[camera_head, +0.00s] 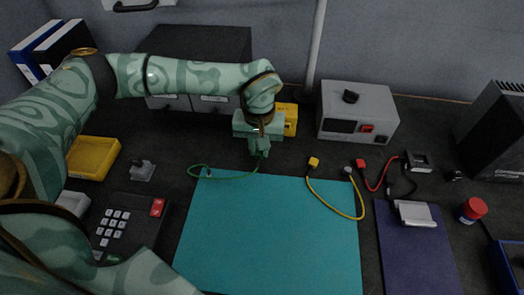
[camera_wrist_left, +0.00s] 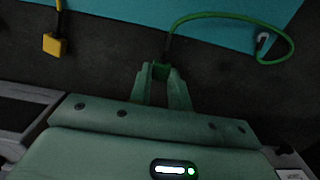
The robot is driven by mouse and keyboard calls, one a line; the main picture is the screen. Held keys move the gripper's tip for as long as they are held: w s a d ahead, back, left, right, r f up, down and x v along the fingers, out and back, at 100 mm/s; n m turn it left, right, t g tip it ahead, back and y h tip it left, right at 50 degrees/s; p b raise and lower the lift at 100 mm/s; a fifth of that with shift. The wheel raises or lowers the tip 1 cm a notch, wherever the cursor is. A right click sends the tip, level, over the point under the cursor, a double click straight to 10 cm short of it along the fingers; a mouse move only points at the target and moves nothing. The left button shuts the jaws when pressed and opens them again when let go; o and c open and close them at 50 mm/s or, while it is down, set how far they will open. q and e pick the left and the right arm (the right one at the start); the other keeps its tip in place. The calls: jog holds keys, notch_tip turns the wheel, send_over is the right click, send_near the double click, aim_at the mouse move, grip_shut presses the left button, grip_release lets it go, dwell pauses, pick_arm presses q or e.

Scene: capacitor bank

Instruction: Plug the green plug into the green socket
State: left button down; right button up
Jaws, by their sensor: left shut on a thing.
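The green plug (camera_wrist_left: 161,71) sits between the fingertips of my left gripper (camera_wrist_left: 162,82), which is shut on it. In the head view my left gripper (camera_head: 261,147) points down over the dark table just behind the teal mat. There the plug is mostly hidden by the fingers. Its green cable (camera_head: 232,177) curves left along the back edge of the mat to a small grey end, which also shows in the wrist view. I cannot make out a green socket in either view. My right gripper is not in view.
The teal mat (camera_head: 270,235) is mostly clear. A yellow plug (camera_head: 313,162) and a red plug (camera_head: 360,163) lie to the right. A grey power unit (camera_head: 357,112) stands behind them. A yellow box (camera_head: 290,119) is close behind my gripper. A keypad (camera_head: 128,225) sits left.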

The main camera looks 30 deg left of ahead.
pick_arm(q)
jog(key=shift+w, duration=0.1)
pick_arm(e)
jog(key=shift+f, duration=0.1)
pick_arm(q)
jog(key=shift+w+a+f+b, duration=0.15)
jog(key=shift+w+a+b, duration=0.1)
jog(key=shift+w+b, duration=0.2)
jog(key=shift+w+a+f+b, duration=0.1)
jog(key=shift+w+a+b, duration=0.1)
jog(key=shift+w+b, duration=0.25)
jog(key=shift+w+a+b, duration=0.35)
jog(key=shift+w+b, duration=0.25)
jog(key=shift+w, duration=0.1)
jog(key=shift+w+a+b, duration=0.25)
jog(key=shift+w+b, duration=0.1)
jog(key=shift+w, duration=0.2)
jog(key=shift+w+a+r, duration=0.15)
jog(key=shift+w, duration=0.15)
jog(key=shift+r, duration=0.1)
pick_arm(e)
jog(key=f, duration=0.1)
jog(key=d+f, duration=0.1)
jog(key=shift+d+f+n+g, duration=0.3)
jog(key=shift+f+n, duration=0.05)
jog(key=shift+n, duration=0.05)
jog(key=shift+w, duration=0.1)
